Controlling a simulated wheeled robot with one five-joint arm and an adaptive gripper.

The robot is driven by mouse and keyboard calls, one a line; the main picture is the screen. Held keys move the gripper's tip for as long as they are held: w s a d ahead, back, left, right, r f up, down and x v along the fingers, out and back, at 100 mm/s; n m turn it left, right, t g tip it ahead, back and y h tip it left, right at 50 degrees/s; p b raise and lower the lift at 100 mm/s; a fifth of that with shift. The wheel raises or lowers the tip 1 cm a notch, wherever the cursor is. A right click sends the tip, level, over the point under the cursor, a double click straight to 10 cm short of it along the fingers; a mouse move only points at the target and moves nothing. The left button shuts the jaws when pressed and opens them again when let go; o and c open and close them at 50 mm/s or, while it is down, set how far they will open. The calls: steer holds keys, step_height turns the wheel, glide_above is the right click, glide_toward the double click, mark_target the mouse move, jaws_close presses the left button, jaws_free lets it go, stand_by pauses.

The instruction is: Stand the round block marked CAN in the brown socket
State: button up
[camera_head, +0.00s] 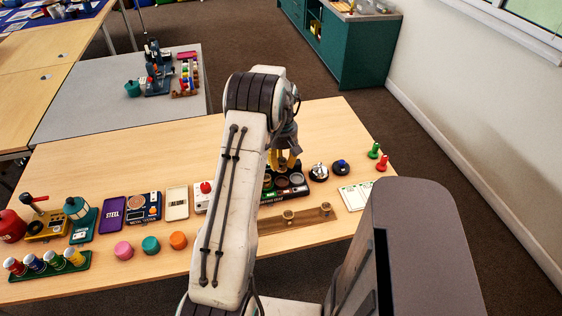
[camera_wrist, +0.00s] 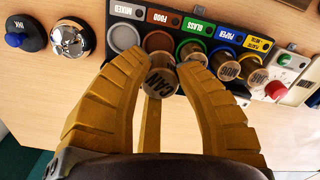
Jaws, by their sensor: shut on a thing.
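The round wooden block marked CAN (camera_wrist: 161,84) is between the yellow fingers of my gripper (camera_wrist: 164,70), which is shut on it. Its marked top faces the wrist camera. The brown socket (camera_wrist: 158,40) is under the FOOD label in the dark sorting rack (camera_wrist: 124,11), just beyond the block. The block overlaps the near edge of this socket in the wrist view; I cannot tell whether its foot is inside or above it. In the head view my gripper (camera_head: 286,160) is over the rack (camera_head: 285,196), partly hidden by my arm.
The grey MIXED socket (camera_wrist: 125,37) is empty. Round wooden blocks stand at the green, blue and yellow sockets. A chrome bell (camera_wrist: 70,38) and a blue-knobbed ink pot (camera_wrist: 25,33) stand beside the rack. A wooden strip (camera_head: 312,216) with round pieces lies in front.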

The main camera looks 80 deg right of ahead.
mark_target(282, 159)
steer(key=shift+w+d, duration=0.15)
steer(key=shift+w, duration=0.1)
steer(key=shift+s+d+f, duration=0.15)
steer(key=shift+s+f, duration=0.1)
steer(key=shift+f, duration=0.05)
steer(key=shift+f+b, duration=1.65)
steer(key=shift+f, duration=1)
steer(key=shift+f+b, duration=0.55)
steer(key=shift+f, duration=0.05)
steer(key=o, duration=0.5)
steer(key=shift+o, duration=0.2)
steer(key=shift+r, duration=0.15)
steer(key=shift+r+p, duration=3.65)
steer(key=shift+r, duration=1.75)
